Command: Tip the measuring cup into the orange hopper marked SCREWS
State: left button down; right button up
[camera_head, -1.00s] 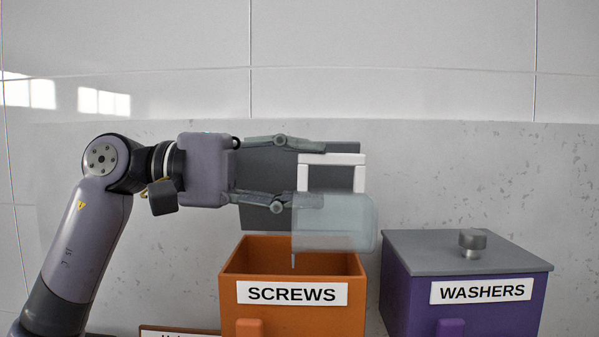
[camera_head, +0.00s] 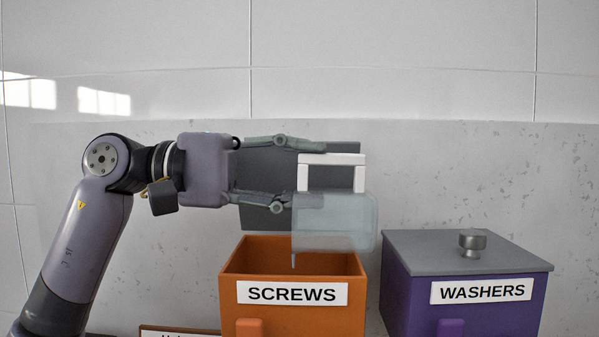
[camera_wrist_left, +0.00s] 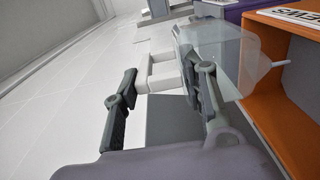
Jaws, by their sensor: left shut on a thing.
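The measuring cup (camera_head: 335,222) is clear and pale, with a white handle (camera_head: 332,159). It lies on its side above the hopper, handle up, its straight rim edge to the left with a small spout at the bottom. No contents show in it. My left gripper (camera_head: 312,172) is shut on the handle; the cup (camera_wrist_left: 228,60) and gripper (camera_wrist_left: 165,85) also show in the left wrist view. The orange hopper (camera_head: 240,318) marked SCREWS is open at the top, directly below the cup. Its inside is mostly hidden. My right gripper is not in view.
A purple hopper (camera_head: 400,290) marked WASHERS, with a closed grey lid (camera_head: 420,248) and metal knob, stands at the right. A dark grey panel (camera_head: 262,217) stands upright behind my gripper. A partly hidden label (camera_head: 180,333) is at the bottom left. A speckled wall is behind.

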pick_arm(q)
jog(key=d+r+y+p, duration=0.1)
jog(key=p, duration=0.3)
jog(key=shift+d+r+y+p, duration=0.35)
jog(key=shift+y+p, duration=0.05)
jog(key=shift+d+p, duration=0.15)
jog(key=shift+p, duration=0.3)
jog(key=shift+d+y, duration=0.1)
jog(key=shift+y, duration=0.2)
jog(key=d+y+p, duration=0.1)
jog(key=p, duration=0.2)
jog(key=d+r+y+p, duration=0.1)
jog(key=y+p, duration=0.1)
jog(key=p, duration=0.2)
jog(key=shift+d+r, duration=0.15)
jog(key=shift+r, duration=0.1)
jog(key=shift+d+f+p, duration=0.15)
jog(key=shift+p, duration=0.25)
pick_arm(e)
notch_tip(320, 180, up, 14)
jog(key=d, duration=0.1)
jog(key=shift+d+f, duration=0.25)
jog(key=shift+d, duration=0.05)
